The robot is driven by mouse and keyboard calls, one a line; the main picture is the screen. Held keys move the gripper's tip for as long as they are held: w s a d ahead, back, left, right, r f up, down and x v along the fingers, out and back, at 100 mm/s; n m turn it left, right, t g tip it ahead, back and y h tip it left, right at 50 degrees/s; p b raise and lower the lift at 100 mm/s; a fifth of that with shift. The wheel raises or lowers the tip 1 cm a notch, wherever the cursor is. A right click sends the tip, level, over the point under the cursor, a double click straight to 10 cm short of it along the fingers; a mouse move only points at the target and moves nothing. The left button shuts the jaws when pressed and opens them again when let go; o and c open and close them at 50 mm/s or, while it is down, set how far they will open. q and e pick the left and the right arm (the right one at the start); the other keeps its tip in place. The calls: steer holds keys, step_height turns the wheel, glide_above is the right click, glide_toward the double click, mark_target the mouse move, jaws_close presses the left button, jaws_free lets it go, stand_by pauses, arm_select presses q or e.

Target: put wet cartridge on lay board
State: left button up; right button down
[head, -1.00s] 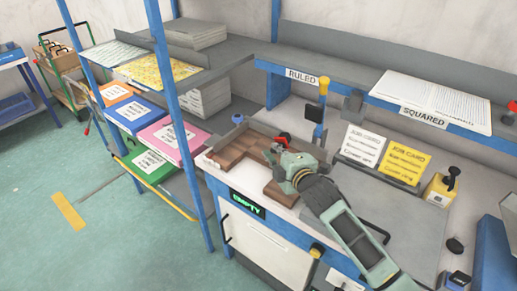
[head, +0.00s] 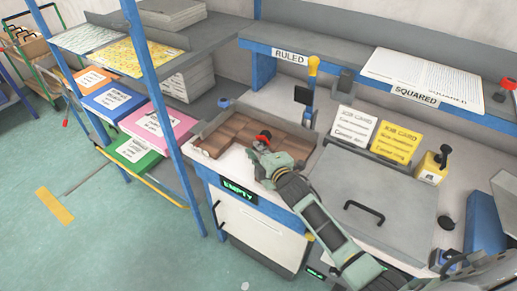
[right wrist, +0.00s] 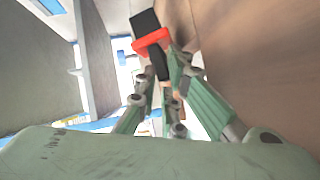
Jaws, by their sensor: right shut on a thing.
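My right gripper (head: 262,148) is shut on a small black piece with a red band, which I take to be the cartridge (head: 263,137). In the right wrist view the cartridge (right wrist: 150,40) sticks out past the fingers (right wrist: 165,80), tilted. The gripper is at the front edge of a low board with brown blocks (head: 228,132) on the bench, partly covering its front right part. I cannot tell whether the cartridge touches the brown surface. No label marks the lay board. A brown surface (right wrist: 255,45) fills the right of the wrist view. My left gripper is not in view.
A grey lidded panel with a black handle (head: 365,200) lies right of my arm. White and yellow job cards (head: 397,143) stand behind it. An upper shelf (head: 350,65) and a blue post (head: 160,110) bound the area. A green-lit EMPTY sign (head: 238,190) is on the bench front.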

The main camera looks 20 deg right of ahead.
steer(key=shift+r, duration=0.1)
steer(key=shift+f, duration=0.3)
steer(key=c, duration=2.2)
jaws_free()
steer(key=shift+o, duration=0.2)
steer(key=shift+r, duration=0.1)
steer(key=shift+r, duration=0.15)
steer(key=shift+s, duration=0.4)
steer(key=b+v, duration=0.1)
steer(key=v, duration=1)
steer(key=shift+s+r, duration=0.1)
steer(key=shift+s, duration=0.05)
